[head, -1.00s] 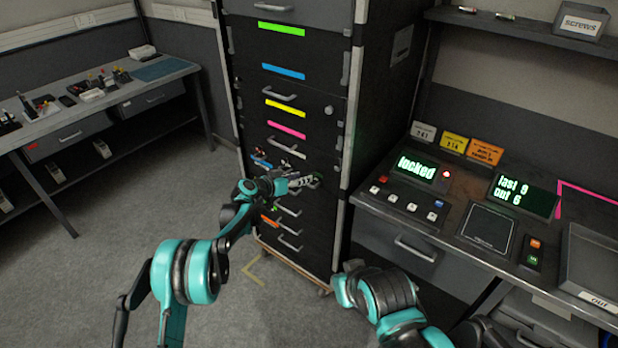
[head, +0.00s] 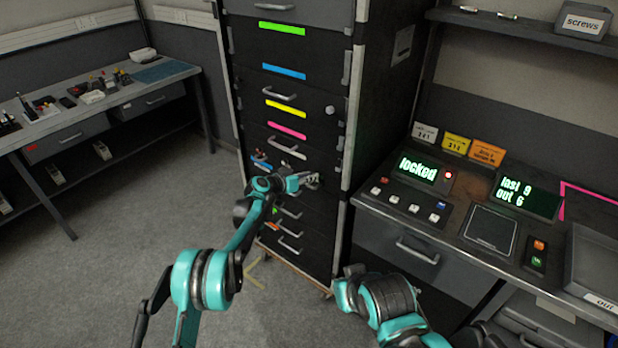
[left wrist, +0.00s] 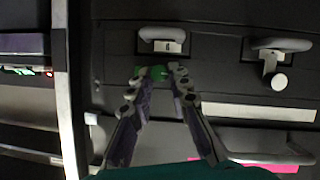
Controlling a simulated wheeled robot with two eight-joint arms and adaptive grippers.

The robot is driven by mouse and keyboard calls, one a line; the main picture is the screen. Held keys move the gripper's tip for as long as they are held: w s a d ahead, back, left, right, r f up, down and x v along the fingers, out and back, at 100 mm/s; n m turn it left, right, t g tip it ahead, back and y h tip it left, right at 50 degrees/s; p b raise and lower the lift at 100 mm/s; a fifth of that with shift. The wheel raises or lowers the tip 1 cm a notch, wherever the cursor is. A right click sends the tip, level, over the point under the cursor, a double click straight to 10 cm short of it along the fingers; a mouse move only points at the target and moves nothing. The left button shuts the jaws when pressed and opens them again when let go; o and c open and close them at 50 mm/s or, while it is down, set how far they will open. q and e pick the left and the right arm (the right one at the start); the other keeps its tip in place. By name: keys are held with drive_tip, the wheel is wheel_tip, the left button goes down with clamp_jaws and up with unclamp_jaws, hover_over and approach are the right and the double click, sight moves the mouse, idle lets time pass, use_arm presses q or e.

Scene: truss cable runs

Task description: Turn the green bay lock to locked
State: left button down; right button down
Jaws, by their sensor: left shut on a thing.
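The green bay lock (left wrist: 152,73) is a small green piece on the dark cabinet front in the left wrist view. My left gripper (left wrist: 161,76) has its two fingers on either side of it and is shut on it. The fingers cover part of the lock, so its exact angle is hard to tell. In the head view my left gripper (head: 308,180) reaches the right part of the cabinet front, and the lock is mostly hidden behind it. A console display (head: 417,169) reads "locked", with a red lamp beside it.
The tall dark cabinet (head: 295,45) has drawers with coloured strips and metal handles (head: 280,95). A metal handle (left wrist: 162,34) is close to my fingers. The console desk (head: 380,215) is on the right, a workbench (head: 100,100) on the left. The floor between is clear.

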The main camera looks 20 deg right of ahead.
use_arm(q)
drive_tip(key=m+t+y, duration=0.1)
drive_tip(key=m, duration=0.2)
drive_tip(key=m+t+y+b, duration=0.1)
drive_tip(key=m+t, duration=0.1)
drive_tip(key=m, duration=0.1)
drive_tip(key=s+d+m+t+y+b, duration=0.1)
drive_tip(key=m+t, duration=0.1)
drive_tip(key=m, duration=0.1)
drive_tip(key=shift+f, duration=0.3)
drive_tip(key=shift+s+f+m+t+b, duration=0.15)
drive_tip(key=shift+m+t+b, duration=1)
drive_tip(key=shift+m, duration=0.75)
drive_tip(key=c, duration=1.4)
unclamp_jaws()
